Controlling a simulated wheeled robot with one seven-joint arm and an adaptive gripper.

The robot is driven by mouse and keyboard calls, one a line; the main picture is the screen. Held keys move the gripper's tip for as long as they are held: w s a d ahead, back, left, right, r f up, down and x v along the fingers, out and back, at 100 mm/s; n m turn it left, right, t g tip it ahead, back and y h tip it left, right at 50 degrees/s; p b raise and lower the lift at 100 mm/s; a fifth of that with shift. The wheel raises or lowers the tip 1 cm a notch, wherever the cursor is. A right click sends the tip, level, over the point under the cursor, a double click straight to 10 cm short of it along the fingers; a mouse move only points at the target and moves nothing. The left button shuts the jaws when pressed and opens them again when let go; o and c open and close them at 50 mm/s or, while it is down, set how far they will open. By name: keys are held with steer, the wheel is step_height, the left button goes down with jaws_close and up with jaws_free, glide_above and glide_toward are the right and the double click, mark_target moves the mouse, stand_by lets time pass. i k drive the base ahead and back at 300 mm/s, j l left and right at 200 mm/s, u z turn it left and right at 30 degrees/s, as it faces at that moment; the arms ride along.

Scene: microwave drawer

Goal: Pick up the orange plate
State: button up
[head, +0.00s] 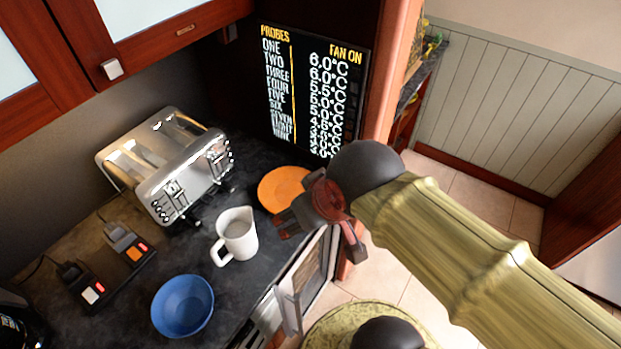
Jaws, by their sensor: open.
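The orange plate (281,186) lies flat on the dark countertop, near the wall with the display panel. Its right and lower right edge is partly hidden behind my gripper. My gripper (287,222) is open and empty, at the right side of the plate near the counter's front edge. From this one view I cannot tell how high it is above the counter or whether it touches the plate.
A white mug (237,238) stands left of my gripper, just in front of the plate. A blue bowl (183,305) and a chrome toaster (170,165) are further left. A drawer or door (303,283) stands open below the counter edge. Cabinets (150,35) hang above.

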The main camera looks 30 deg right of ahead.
mark_target(277, 191)
steer(key=z, duration=0.35)
steer(key=l+z, duration=0.5)
steer(key=l, duration=0.35)
